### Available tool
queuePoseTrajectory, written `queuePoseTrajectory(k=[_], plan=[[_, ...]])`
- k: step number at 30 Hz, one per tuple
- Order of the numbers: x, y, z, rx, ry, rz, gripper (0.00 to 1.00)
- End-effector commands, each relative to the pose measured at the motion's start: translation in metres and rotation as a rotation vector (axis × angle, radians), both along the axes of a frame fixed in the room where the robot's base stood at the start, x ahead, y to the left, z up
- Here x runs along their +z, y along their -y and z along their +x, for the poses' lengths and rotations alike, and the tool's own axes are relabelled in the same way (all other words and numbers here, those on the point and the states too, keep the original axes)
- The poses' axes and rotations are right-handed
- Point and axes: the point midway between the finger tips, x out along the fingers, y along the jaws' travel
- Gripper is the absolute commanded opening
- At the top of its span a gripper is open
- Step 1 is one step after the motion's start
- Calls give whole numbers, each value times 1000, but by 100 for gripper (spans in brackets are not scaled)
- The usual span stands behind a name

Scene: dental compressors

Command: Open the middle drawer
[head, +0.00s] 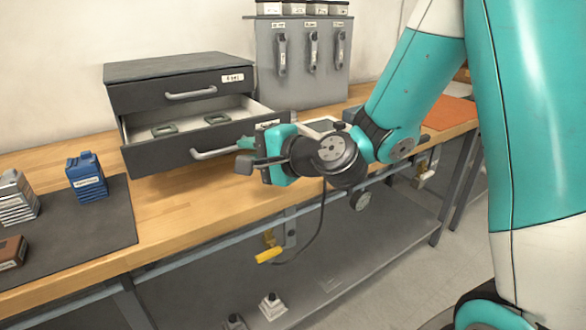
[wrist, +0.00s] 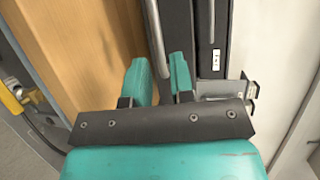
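A dark grey drawer cabinet (head: 175,70) stands on the wooden workbench. Its top drawer (head: 140,95) is shut. The drawer below it (head: 150,158) is pulled well out, showing a pale inside with two grey-green parts. Anything lower in the cabinet is hidden behind its front. This drawer has a silver bar handle (head: 213,153), also seen in the wrist view (wrist: 158,35). My gripper (head: 246,155) is at the handle's right end. In the wrist view my gripper's two teal fingers (wrist: 158,68) are apart, one either side of the handle's line, with gaps visible; contact is unclear.
A blue container (head: 86,178) and a ribbed metal block (head: 15,200) sit on a dark mat (head: 105,235) at left. Bare bench top lies before the drawer.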

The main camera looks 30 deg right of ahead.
Motion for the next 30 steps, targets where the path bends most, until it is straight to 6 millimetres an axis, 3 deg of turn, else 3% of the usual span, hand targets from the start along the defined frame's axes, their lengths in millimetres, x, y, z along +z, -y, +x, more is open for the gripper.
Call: queuePoseTrajectory(k=[15,21,30], plan=[[0,23,-44,-2,7,-5,22],[10,40,-72,-6,2,-4,22],[18,50,-92,-1,-2,-1,22]])
